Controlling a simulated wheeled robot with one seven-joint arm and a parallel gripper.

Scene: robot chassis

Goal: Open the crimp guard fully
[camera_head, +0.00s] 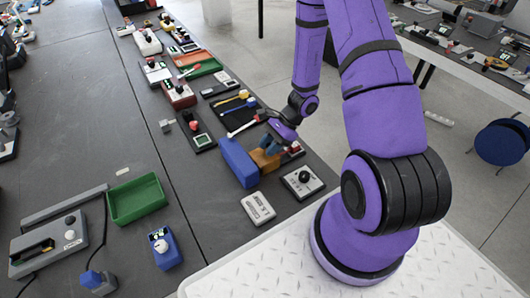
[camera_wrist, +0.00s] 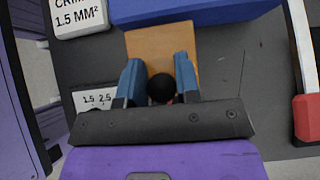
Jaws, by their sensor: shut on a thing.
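The crimp unit has a blue block (camera_head: 239,162) with an orange-tan panel (camera_head: 263,161) on its right side. The panel, which looks like the guard, also shows in the wrist view (camera_wrist: 161,43), below the blue block (camera_wrist: 200,12). My gripper (camera_head: 270,146) is over the panel's right part. In the wrist view, its blue fingers (camera_wrist: 159,82) stand on either side of a round black knob (camera_wrist: 161,88) and are shut on it. My gripper's dark body hides the knob's lower side. How far the guard is open I cannot tell.
A selector plate with a black dial (camera_head: 304,178) and a white box (camera_head: 258,208), lettered in the wrist view (camera_wrist: 78,14), stand close by. A red-ended lever (camera_wrist: 306,117) is at the right of the wrist view.

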